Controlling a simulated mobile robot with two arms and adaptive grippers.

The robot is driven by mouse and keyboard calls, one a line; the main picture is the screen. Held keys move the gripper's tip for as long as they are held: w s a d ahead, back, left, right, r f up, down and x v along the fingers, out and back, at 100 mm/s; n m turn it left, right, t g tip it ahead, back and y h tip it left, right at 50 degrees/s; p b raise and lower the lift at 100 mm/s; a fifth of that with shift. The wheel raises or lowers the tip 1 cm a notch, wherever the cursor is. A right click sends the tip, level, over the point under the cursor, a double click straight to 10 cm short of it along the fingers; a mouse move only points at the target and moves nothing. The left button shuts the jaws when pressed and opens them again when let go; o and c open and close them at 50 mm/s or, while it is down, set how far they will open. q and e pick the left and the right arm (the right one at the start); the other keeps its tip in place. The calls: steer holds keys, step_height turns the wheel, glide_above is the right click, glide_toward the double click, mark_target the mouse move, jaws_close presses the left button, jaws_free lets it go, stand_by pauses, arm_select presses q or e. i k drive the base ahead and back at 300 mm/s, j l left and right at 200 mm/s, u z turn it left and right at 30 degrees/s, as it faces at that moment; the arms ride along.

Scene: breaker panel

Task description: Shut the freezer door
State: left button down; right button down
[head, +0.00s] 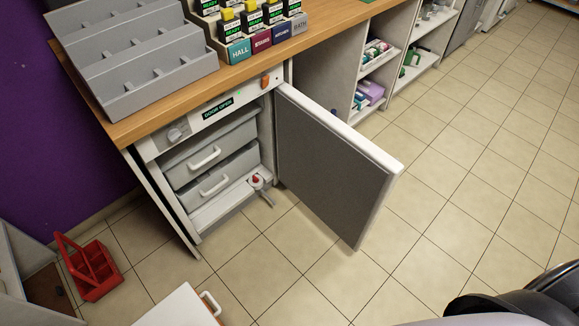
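The freezer (190,165) stands under the wooden counter, with its door (330,165) swung wide open to the right. The door is hinged at the cabinet's right side, and its grey inner face shows. A panel above the opening has a sign (218,107) reading "DOOR OPEN". Two grey drawers (215,170) with white handles sit inside, appearing pushed in. Below them, a small red-topped grey object (258,181) is at the right front of the opening; its lower part reaches past the front edge. Neither gripper is in view.
A red caddy (92,270) stands on the tiled floor (470,190) at left. A white-topped piece with a handle (180,308) is at the bottom edge. Open shelves (375,60) lie behind the door. The counter (320,22) holds a grey stepped rack (130,50) and labelled boxes. Floor right of the door is clear.

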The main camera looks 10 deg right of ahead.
mark_target(346, 180)
steer(key=i+l+u, duration=0.1)
steer(key=l+u, duration=0.35)
steer(key=l, duration=0.15)
steer(key=l+u, duration=0.45)
steer(key=l, duration=0.2)
steer(key=k+l+u, duration=0.1)
steer(key=l+u, duration=0.35)
steer(key=l, duration=0.15)
steer(key=k+l, duration=0.1)
steer(key=l, duration=0.35)
steer(key=k+l, duration=0.1)
steer(key=l, duration=0.35)
steer(key=k+l+u, duration=0.1)
steer(key=l, duration=0.35)
steer(key=k+l, duration=0.15)
steer(key=l, duration=0.3)
steer(key=k+l, duration=0.1)
steer(key=l, duration=0.3)
